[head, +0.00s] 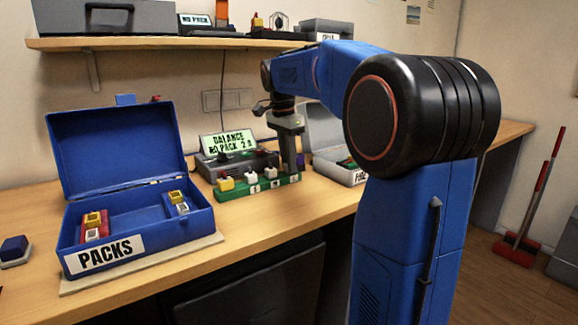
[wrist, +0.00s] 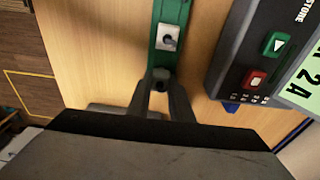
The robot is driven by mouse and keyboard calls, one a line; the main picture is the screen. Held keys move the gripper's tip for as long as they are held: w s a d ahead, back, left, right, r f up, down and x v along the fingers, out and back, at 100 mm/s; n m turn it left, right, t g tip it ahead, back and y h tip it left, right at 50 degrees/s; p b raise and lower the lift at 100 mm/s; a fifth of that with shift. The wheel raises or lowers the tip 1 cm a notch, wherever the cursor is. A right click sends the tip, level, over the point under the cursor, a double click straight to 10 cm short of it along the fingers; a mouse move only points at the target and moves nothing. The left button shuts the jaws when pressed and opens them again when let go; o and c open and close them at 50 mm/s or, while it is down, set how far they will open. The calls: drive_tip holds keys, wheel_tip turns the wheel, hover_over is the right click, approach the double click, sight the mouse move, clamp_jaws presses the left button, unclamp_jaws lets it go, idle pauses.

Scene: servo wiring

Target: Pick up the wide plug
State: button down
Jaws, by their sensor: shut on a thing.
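My gripper (head: 291,168) points down at the right end of the green strip (head: 232,191) on the bench. In the wrist view, its two fingers (wrist: 161,78) close on a small plug at the end of the green strip (wrist: 163,62). That plug is almost wholly hidden by the fingers, so its width and colour do not show clearly. A yellow plug (head: 226,184) and two white plugs, one at the middle (head: 250,173) and one nearer my gripper (head: 271,172), stand along the strip. One white plug also shows in the wrist view (wrist: 168,38).
A tester (head: 215,170) with a lit screen stands just behind the strip. The open blue PACKS case (head: 140,235) is at left, holding several small packs. An open grey case (head: 345,172) is at right. The shelf (head: 160,44) hangs above. Bare bench lies in front of the strip.

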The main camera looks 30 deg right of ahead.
wheel_tip(320, 180, up, 10)
drive_tip(key=shift+f, duration=0.15)
idle(0.3)
